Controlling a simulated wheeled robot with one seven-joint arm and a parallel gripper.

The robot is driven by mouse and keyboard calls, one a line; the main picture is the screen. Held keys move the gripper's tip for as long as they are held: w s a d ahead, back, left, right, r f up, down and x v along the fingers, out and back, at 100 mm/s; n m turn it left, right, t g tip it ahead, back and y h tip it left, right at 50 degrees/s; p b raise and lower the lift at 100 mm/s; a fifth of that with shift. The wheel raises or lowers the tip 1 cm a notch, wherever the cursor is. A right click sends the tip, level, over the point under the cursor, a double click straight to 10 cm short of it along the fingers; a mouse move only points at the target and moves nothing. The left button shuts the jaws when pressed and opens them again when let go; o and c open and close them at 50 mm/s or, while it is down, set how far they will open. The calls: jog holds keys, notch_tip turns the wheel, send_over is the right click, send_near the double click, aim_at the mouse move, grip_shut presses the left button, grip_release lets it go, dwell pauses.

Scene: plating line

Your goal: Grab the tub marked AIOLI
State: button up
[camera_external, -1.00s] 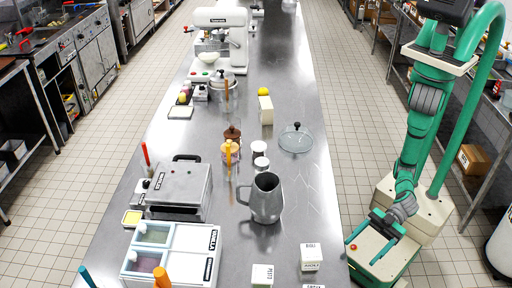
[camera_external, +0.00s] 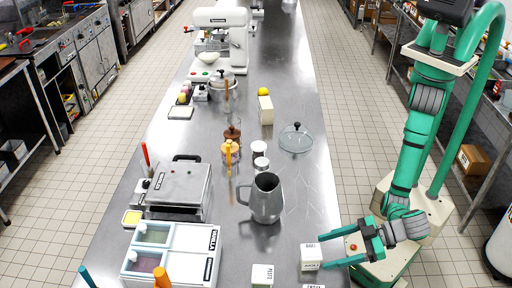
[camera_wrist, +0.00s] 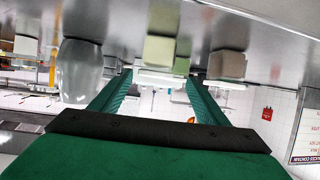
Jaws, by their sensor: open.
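The tub marked AIOLI (camera_external: 311,260) is a small white box with dark lettering, upright near the right edge of the steel counter. My gripper (camera_external: 324,252) is open and empty, low at the counter's right edge, with its fingertips pointing left at the tub. The fingertips are close to its right side; whether they touch it I cannot tell. In the wrist view, which looks upside down, a pale greenish tub (camera_wrist: 158,50) shows in the gap between my green fingers (camera_wrist: 160,88). Its lettering cannot be read there.
A similar white tub (camera_external: 262,276) stands to the left, and another (camera_external: 314,286) is cut off at the bottom edge. A grey metal pitcher (camera_external: 266,200) stands behind the AIOLI tub. A glass lid (camera_external: 296,140) lies farther back. The counter between pitcher and tubs is clear.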

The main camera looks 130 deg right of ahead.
aim_at(315, 253)
jog(key=x, duration=0.5)
jog(key=shift+f, duration=0.1)
jog(key=shift+s+f+x, duration=0.1)
jog(key=shift+s+x, duration=0.05)
jog(key=shift+x, duration=1.15)
jog(key=shift+s+f+x, duration=0.1)
jog(key=shift+s+x, duration=0.05)
jog(key=shift+x, duration=1.2)
jog(key=shift+d, duration=0.2)
jog(key=c, duration=1.2)
